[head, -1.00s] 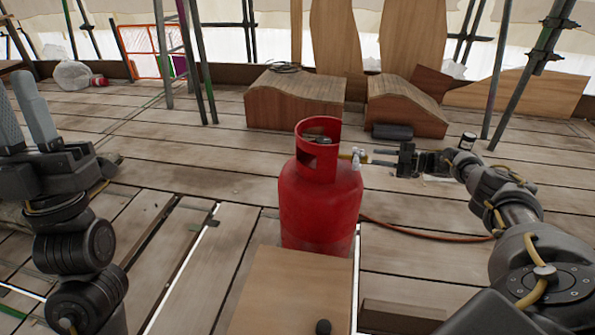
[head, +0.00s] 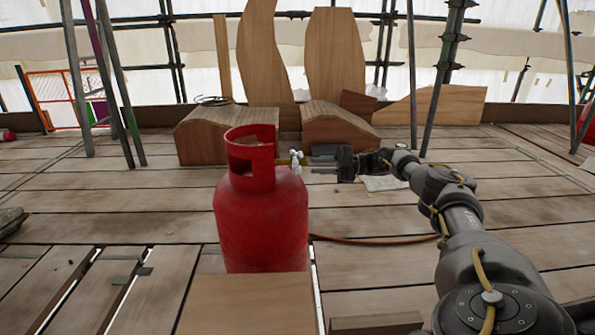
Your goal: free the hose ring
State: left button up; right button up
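A red gas cylinder (head: 261,222) stands upright in the middle of the head view, with a slotted collar (head: 250,150) on top. A pale metal valve fitting (head: 296,160) shows at the collar's right side. An orange-brown hose (head: 370,241) runs right along the deck from behind the cylinder and passes by my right arm. I cannot make out a separate hose ring. My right gripper (head: 318,164) points left, just right of the fitting, with its fingers apart and nothing seen between them. Whether it touches the fitting is unclear. My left gripper is out of view.
A wooden board (head: 250,303) lies in front of the cylinder. Two curved wooden blocks (head: 226,135) (head: 339,128) stand behind it, with tall panels beyond. Scaffold poles (head: 438,80) rise at both sides. The plank deck has open gaps at left; the middle left is mostly clear.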

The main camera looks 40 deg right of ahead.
jog(key=b+x, duration=0.2)
jog(key=x, duration=0.3)
jog(key=shift+w+a+f, duration=0.15)
jog(key=shift+w+a, duration=0.1)
jog(key=shift+a, duration=0.1)
jog(key=shift+w+a+b, duration=0.3)
jog(key=shift+w+a, duration=0.1)
jog(key=shift+a, duration=0.05)
grip_shut()
